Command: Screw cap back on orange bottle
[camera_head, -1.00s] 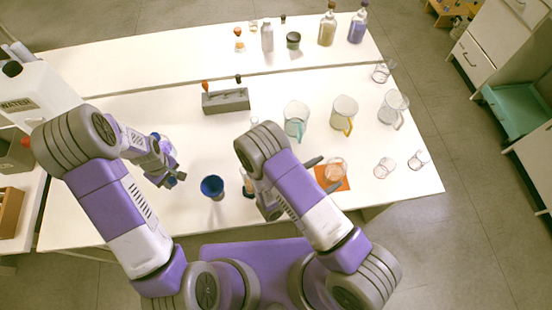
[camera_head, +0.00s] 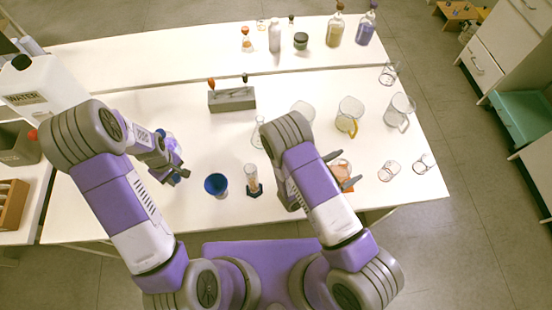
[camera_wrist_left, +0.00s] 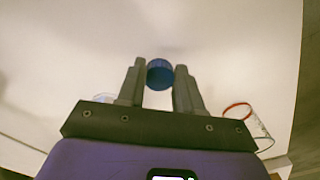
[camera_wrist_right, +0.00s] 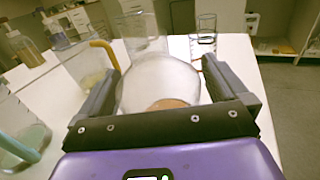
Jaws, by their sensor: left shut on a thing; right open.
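My left gripper (camera_head: 181,173) is over the left part of the table. It is shut on a round blue thing (camera_wrist_left: 160,74), seen between the fingers in the left wrist view; whether it is a cap I cannot tell. My right gripper (camera_head: 342,171) is open at the table's front right, its fingers on either side of a clear glass vessel (camera_wrist_right: 160,82) with orange-brown at its base. In the head view this vessel (camera_head: 340,166) stands on an orange patch. A small flask with orange contents (camera_head: 247,46) and a red-orange top stands on the back table. Which is the orange bottle is unclear.
A blue cup (camera_head: 216,185) and a glass cylinder (camera_head: 252,180) stand between my grippers. A grey rack (camera_head: 232,100) lies behind. Beakers (camera_head: 349,117) and small glasses (camera_head: 388,171) fill the right side. A white water container (camera_head: 38,88) stands at left.

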